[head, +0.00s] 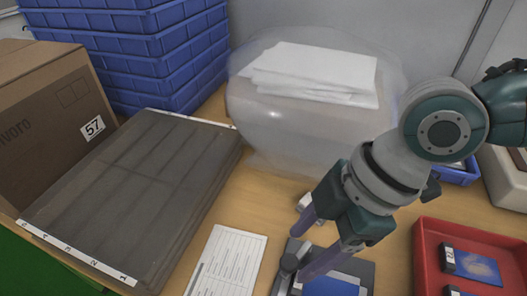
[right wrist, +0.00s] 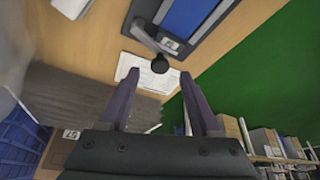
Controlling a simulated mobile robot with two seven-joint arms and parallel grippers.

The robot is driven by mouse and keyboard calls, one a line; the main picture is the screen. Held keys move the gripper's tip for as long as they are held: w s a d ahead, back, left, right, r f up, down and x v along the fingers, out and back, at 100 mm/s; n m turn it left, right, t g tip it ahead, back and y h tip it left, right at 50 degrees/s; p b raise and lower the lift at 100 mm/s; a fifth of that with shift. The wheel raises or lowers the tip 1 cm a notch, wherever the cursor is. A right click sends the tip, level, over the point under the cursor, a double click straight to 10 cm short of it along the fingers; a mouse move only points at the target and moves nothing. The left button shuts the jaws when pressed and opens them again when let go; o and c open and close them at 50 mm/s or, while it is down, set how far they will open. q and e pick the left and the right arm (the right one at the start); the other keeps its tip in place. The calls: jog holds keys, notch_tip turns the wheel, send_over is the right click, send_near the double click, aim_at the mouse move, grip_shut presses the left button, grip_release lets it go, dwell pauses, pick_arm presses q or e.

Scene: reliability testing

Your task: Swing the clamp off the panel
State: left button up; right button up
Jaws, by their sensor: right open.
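The panel (head: 337,286), blue in a dark grey frame, lies on the table at the bottom of the head view, partly cut off. It also shows at the top of the right wrist view (right wrist: 193,16). The dark grey clamp (head: 287,268) is at its left edge; in the right wrist view its arm (right wrist: 146,37) ends in a round black knob (right wrist: 160,65). My right gripper (head: 304,247) is open, its purple fingers above and beside the clamp. In the right wrist view the knob appears between the fingertips (right wrist: 159,75); contact cannot be told. My left gripper is out of view.
A printed sheet (head: 228,262) lies left of the clamp. A red tray (head: 428,258) stands at the right. A large grey slab (head: 140,185), a cardboard box (head: 45,110) and stacked blue crates (head: 150,50) fill the left. A clear plastic-wrapped bundle (head: 290,130) stands behind.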

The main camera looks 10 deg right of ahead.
aim_at(291, 262)
jog(key=shift+x, duration=1.55)
grip_shut()
